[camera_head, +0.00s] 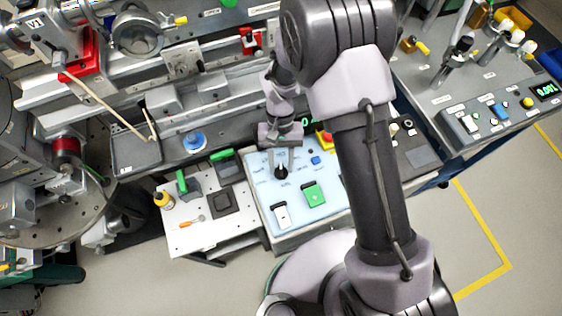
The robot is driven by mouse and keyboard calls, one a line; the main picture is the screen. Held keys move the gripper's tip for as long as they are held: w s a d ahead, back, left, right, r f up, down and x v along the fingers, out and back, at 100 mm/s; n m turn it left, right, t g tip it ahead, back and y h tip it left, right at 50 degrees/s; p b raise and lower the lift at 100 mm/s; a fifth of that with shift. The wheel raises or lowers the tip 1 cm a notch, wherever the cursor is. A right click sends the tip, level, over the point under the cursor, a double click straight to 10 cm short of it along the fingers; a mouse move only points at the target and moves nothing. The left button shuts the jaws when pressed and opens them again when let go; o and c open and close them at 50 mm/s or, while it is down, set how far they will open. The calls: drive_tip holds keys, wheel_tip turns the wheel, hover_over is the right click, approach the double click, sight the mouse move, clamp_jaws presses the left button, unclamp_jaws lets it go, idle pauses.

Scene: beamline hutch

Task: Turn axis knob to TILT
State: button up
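The axis knob (281,173) is a small black knob on the light blue control panel (258,201), in the middle of the head view. Small labels surround it, too small to read surely. My gripper (283,160) points down over the panel at the knob's far side, with its two fingers apart and nothing seen between them. The fingers look very close to the knob; I cannot tell whether they touch it. The knob's pointer direction is not clear, and my gripper covers some of the panel's far part.
On the panel are a white switch (281,214), a green switch (314,194), a small blue button (316,160) and a red-and-yellow button (325,138) beside my arm. A white side shelf (190,237) with tools adjoins on the left. Rails and stages stand behind.

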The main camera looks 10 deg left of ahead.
drive_tip(key=p+v, duration=0.5)
drive_tip(key=v, duration=1.2)
drive_tip(key=shift+r, duration=0.2)
drive_tip(key=s+d+r+m+t+y+b, duration=0.35)
drive_tip(key=d+r+t+b, duration=0.2)
drive_tip(key=d+r, duration=0.6)
drive_tip(key=s+d+m+t+b, duration=0.3)
drive_tip(key=s+d, duration=0.3)
drive_tip(key=s, duration=0.5)
drive_tip(key=shift+s+d+t+h+b, duration=0.25)
drive_tip(key=shift+t+h+b, duration=0.1)
drive_tip(key=shift+t+b, duration=0.45)
